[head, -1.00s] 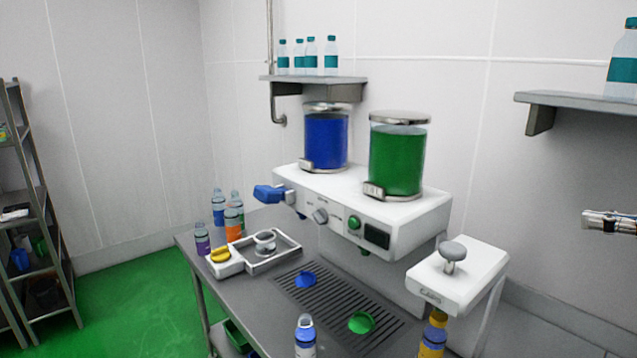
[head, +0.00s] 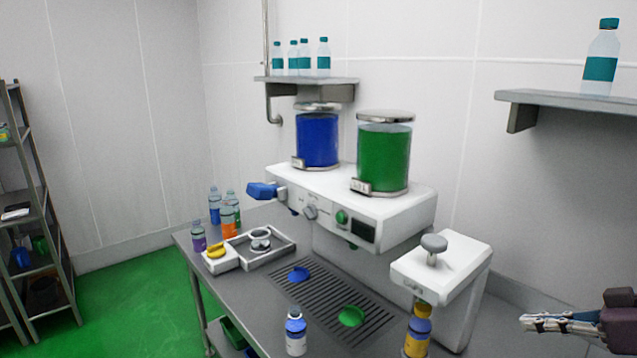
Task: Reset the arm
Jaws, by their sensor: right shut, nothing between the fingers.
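My right gripper (head: 528,322) is at the lower right of the head view, with its fingers pointing left. It is shut and empty, apart from the white capping unit (head: 440,268) to its left. My left gripper is not in view.
The drink machine (head: 350,208) carries a blue tank (head: 317,140) and a green tank (head: 384,157). A wall shelf (head: 560,100) is above the gripper.

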